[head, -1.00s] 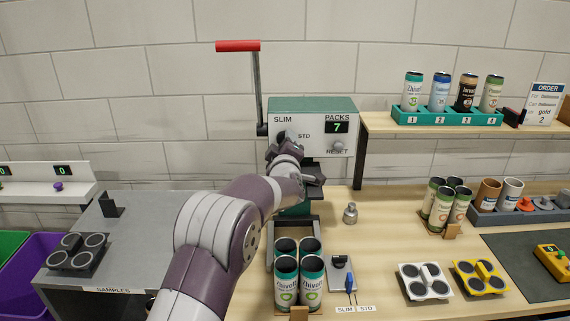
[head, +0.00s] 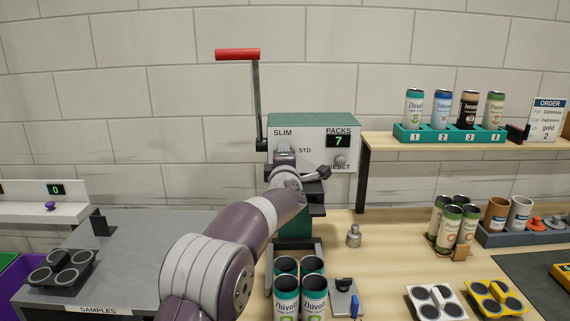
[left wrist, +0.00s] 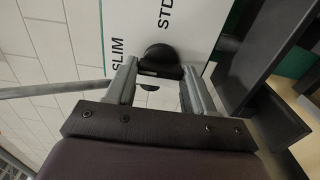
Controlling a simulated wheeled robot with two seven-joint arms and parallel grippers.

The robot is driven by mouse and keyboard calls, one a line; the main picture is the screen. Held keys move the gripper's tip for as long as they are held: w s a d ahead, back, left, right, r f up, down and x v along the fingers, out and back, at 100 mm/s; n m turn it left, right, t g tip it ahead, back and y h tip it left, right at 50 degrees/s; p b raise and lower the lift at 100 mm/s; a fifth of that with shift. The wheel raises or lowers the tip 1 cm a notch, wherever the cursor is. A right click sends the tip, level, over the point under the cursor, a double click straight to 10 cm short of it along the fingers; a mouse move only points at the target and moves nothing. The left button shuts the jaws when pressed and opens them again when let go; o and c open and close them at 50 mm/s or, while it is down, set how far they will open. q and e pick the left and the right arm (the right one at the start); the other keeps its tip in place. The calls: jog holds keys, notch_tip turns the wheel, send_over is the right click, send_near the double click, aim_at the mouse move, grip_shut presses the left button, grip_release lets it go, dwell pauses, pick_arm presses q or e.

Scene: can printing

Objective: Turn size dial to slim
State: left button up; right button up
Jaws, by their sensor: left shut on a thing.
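The size dial is a dark round knob (left wrist: 160,58) on the white front of the green-topped machine (head: 318,142), with the word SLIM to its left and STD to its right in the head view. My left gripper (left wrist: 159,72) is shut on the dial, one finger on each side. In the head view the gripper (head: 284,160) covers most of the dial. Which label the dial points at I cannot tell. My right gripper is not in view.
A red-handled lever (head: 238,54) rises at the machine's left. A reset knob (head: 340,160) and a PACKS display reading 7 (head: 338,141) are at its right. Several cans (head: 286,287) stand below my arm. A small metal piece (head: 353,236) is on the bench.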

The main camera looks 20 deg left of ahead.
pick_arm(q)
jog(key=shift+f, duration=0.4)
jog(key=o, duration=1)
jog(key=shift+s, duration=0.1)
jog(key=shift+o, duration=0.2)
jog(key=shift+s+a+r, duration=0.15)
jog(key=shift+a+r, duration=0.05)
jog(key=shift+r, duration=0.1)
jog(key=shift+d, duration=0.1)
jog(key=b+v, duration=0.3)
jog(key=v, duration=0.9)
jog(key=shift+s+b, duration=0.35)
